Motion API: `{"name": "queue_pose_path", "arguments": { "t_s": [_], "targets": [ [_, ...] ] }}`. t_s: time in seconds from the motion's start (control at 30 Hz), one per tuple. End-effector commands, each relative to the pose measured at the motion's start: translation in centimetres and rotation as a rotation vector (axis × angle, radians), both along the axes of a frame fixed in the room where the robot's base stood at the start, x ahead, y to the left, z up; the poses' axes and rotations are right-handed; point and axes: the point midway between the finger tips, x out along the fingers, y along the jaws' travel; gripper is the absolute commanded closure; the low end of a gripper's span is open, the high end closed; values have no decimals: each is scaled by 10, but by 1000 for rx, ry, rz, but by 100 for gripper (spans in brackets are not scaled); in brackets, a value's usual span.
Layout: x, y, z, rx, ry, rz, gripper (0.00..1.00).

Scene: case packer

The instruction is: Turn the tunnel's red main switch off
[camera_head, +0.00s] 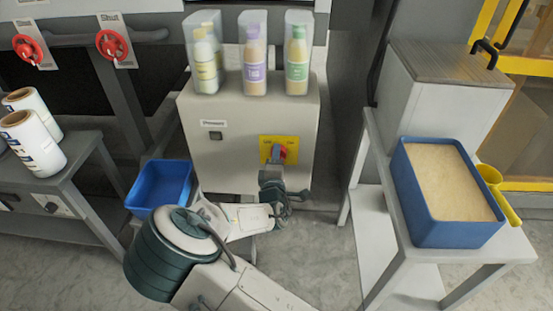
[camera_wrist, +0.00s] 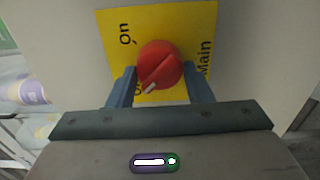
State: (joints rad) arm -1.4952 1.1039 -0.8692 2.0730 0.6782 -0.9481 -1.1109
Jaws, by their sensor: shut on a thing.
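The red main switch (camera_head: 282,152) is a round knob on a yellow plate (camera_head: 265,142) on the front of a grey box. In the wrist view the red knob (camera_wrist: 160,62) sits between the two blue-grey fingers of my gripper (camera_wrist: 159,85), which is shut on it. The knob's white mark points to the lower left, by a partly hidden label starting with "O". The "On" label (camera_wrist: 125,33) is clear at the upper left, and "Main" is at the right. My gripper (camera_head: 279,160) also shows in the head view, reaching the plate from below.
A blue tub (camera_head: 455,240) and yellow scoop (camera_head: 500,195) are on the right stand. Two red valve handles (camera_head: 112,44) are at upper left.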

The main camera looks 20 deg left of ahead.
Motion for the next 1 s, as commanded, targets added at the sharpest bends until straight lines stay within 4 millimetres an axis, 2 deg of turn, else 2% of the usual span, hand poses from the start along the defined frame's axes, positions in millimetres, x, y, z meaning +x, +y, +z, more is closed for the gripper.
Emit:
{"name": "queue_pose_path", "arguments": {
  "t_s": [0.03,0.07,0.1,0.13,0.43,0.57,0.67,1.0],
  "targets": [
    [0,0,-1,-3,2,0,77],
    [0,0,-1,-3,2,0,51],
    [0,0,-1,-3,2,0,40],
    [0,0,-1,-2,1,0,33],
    [-1,0,0,0,1,0,33],
    [-11,-2,-1,-2,3,1,33],
    [-28,-6,0,-1,3,2,33],
    [-103,-23,0,-2,4,3,33]
  ]
}}
